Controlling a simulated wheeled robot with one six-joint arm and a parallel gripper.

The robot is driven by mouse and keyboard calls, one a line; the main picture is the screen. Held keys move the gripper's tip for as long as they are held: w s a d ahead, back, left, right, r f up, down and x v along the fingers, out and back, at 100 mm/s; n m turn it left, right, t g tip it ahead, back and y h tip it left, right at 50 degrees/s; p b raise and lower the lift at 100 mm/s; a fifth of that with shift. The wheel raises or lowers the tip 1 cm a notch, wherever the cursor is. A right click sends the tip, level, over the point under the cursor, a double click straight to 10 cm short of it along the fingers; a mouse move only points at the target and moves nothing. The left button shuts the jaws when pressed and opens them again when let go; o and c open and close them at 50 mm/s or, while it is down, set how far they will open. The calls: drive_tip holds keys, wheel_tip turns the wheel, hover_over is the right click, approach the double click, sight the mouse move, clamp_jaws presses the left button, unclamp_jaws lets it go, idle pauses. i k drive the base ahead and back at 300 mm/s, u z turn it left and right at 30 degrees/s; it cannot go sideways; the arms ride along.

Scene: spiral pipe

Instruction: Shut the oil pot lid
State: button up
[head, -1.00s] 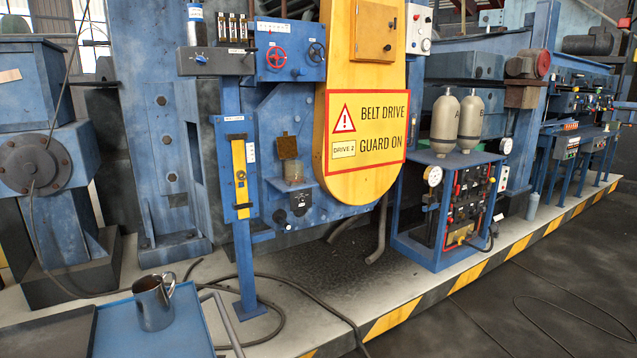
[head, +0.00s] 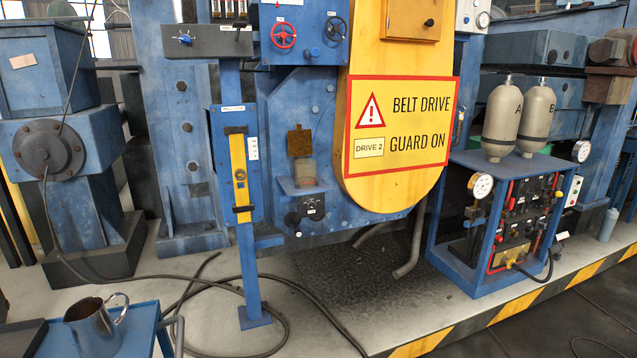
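The oil pot (head: 308,174) is a small clear cup with brownish contents, on a blue bracket on the machine's front in the head view. Its square brown lid (head: 299,141) stands upright above the back of the pot, so the pot is open. My gripper does not show in the head view.
The yellow belt guard (head: 400,120) hangs just right of the pot. A blue post (head: 246,275) with a yellow level stands to its left. A metal jug (head: 95,325) sits on a blue cart (head: 137,325) at lower left. Cables (head: 200,290) lie on the floor.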

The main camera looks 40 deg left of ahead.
sight(300, 141)
drive_tip(key=u, duration=0.2)
drive_tip(key=i, duration=0.6)
drive_tip(key=u, duration=1.1)
drive_tip(key=i, duration=0.5)
drive_tip(key=z, duration=0.75)
drive_tip(key=k, duration=0.9)
drive_tip(key=u, duration=1.05)
drive_tip(key=i, duration=1.65)
